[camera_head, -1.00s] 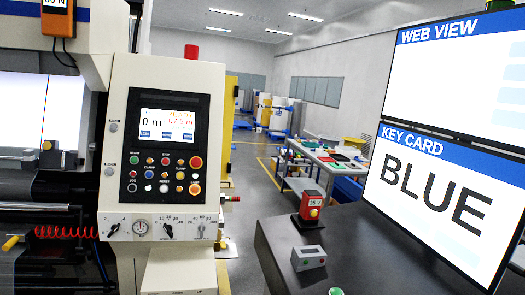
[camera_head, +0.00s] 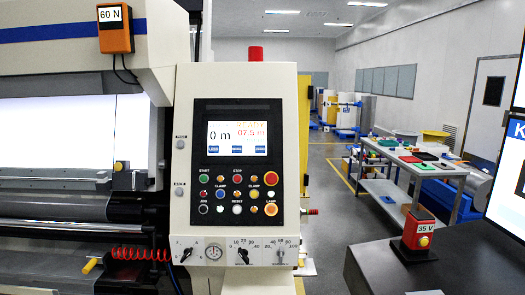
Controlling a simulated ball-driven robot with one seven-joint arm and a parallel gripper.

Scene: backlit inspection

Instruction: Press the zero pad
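A cream control console (camera_head: 236,230) stands left of the middle. Along the screen's lower edge lie three small blue pads: a left one (camera_head: 216,150), a middle one (camera_head: 239,150) and a right one (camera_head: 261,150). Their lettering is too small to read, so I cannot tell which is the zero pad. My gripper does not show in the view.
Below the screen are several coloured buttons (camera_head: 237,194) and a dial row (camera_head: 237,251). An orange "60 N" box (camera_head: 115,37) hangs upper left. A red "35 V" box (camera_head: 415,238) stands on a dark bench (camera_head: 375,270) at right. Open floor lies behind.

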